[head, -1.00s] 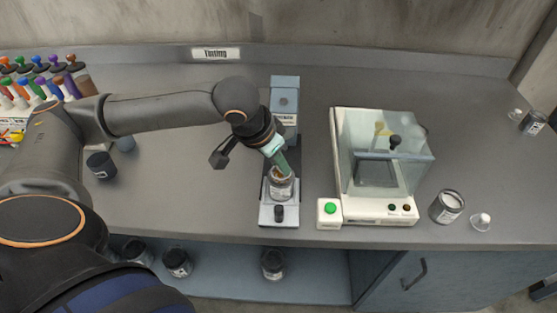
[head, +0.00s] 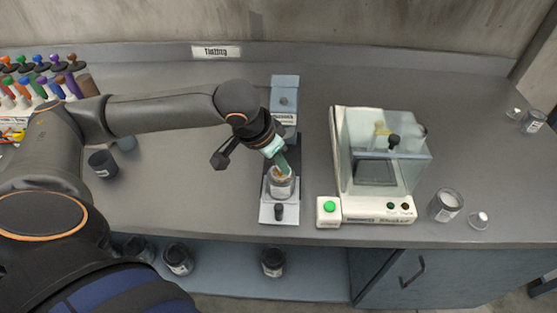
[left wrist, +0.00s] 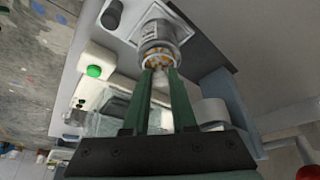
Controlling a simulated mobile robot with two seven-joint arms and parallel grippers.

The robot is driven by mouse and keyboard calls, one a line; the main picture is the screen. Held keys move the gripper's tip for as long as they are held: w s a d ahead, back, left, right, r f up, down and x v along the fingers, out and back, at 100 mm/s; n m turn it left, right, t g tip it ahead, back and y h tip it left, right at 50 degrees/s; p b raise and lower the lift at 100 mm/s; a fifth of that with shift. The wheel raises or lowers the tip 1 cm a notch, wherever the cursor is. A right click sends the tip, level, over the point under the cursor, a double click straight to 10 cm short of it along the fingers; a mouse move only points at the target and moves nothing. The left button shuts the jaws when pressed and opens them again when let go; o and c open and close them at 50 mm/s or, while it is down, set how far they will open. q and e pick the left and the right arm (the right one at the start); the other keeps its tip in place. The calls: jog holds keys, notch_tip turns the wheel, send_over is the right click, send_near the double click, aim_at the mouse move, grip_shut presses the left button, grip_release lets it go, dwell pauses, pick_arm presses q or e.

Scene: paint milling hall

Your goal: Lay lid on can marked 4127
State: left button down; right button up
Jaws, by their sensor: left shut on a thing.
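My left gripper (head: 281,165) points down at an open-topped glass can (head: 281,187) on the grey stand of a bench device. In the left wrist view, the gripper's green fingers (left wrist: 158,85) are shut on a pale knob (left wrist: 160,80), seemingly that of a clear lid. The lid's disc is hard to make out. It is at the mouth of the can (left wrist: 157,32), which has orange-brown stuff inside; I cannot tell whether it touches the rim. The can's label is too small to read. My right gripper is out of view.
Another can (head: 533,122) stands far right. A dark cup (head: 102,164) is left.

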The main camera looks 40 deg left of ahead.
pick_arm(q)
jog(key=shift+f+p, duration=0.25)
jog(key=shift+p, duration=0.7)
dwell(0.6)
dwell(0.4)
jog(key=shift+c, duration=0.8)
grip_release()
jog(key=shift+r, duration=0.1)
notch_tip(320, 180, up, 2)
jog(key=p, duration=0.3)
jog(key=shift+r, duration=0.2)
jog(key=shift+r+p, duration=0.75)
jog(key=shift+r, duration=1.45)
jog(key=shift+s, duration=0.1)
